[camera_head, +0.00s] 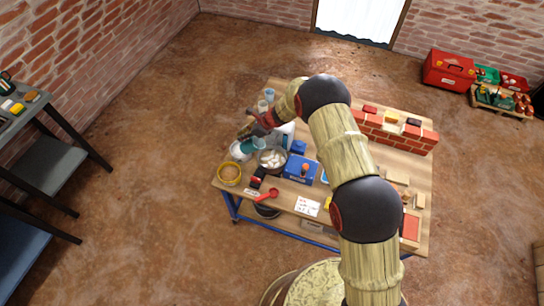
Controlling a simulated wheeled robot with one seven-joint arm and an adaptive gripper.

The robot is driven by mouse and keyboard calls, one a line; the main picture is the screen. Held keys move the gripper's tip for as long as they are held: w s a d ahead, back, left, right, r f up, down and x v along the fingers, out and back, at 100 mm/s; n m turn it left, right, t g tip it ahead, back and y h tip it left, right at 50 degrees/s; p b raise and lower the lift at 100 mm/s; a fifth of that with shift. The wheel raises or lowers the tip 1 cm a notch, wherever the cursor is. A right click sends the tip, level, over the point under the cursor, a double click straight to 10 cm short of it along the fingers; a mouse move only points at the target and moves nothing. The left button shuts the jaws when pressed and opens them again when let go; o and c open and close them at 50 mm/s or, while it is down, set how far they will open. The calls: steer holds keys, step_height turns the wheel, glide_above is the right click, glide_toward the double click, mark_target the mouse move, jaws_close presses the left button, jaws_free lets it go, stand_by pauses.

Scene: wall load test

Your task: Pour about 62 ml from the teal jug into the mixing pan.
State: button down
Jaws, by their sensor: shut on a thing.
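The teal jug (258,143) is small in the head view, at the left end of the workbench, just below my gripper. It looks tilted, with a pale part toward the lower left. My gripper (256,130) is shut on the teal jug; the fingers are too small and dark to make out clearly. The mixing pan (283,166) is a grey round pan with pale lumps in it, just to the lower right of the jug. I cannot tell whether the jug's lip is over the pan or whether any liquid is flowing.
My arm hides the bench's middle. A dark shelf (50,157) stands left; floor between is clear.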

steer(key=shift+a+p, duration=0.1)
steer(key=shift+p, duration=0.4)
steer(key=shift+a+r+h+p, duration=0.1)
steer(key=shift+r+h+p, duration=0.05)
steer(key=shift+h+p, duration=0.2)
steer(key=p, duration=0.2)
steer(key=shift+w+a+h+p, duration=0.15)
steer(key=shift+a+h+p, duration=0.1)
steer(key=shift+a+p, duration=0.15)
steer(key=w+a+f+g+h+b, duration=0.1)
steer(key=a+f+g+h+b, duration=0.1)
steer(key=a+f+h, duration=0.3)
steer(key=shift+w+a+h, duration=0.25)
steer(key=shift+a+h, duration=0.05)
steer(key=shift+h, duration=0.4)
steer(key=shift+b, duration=0.55)
steer(key=shift+r, duration=0.1)
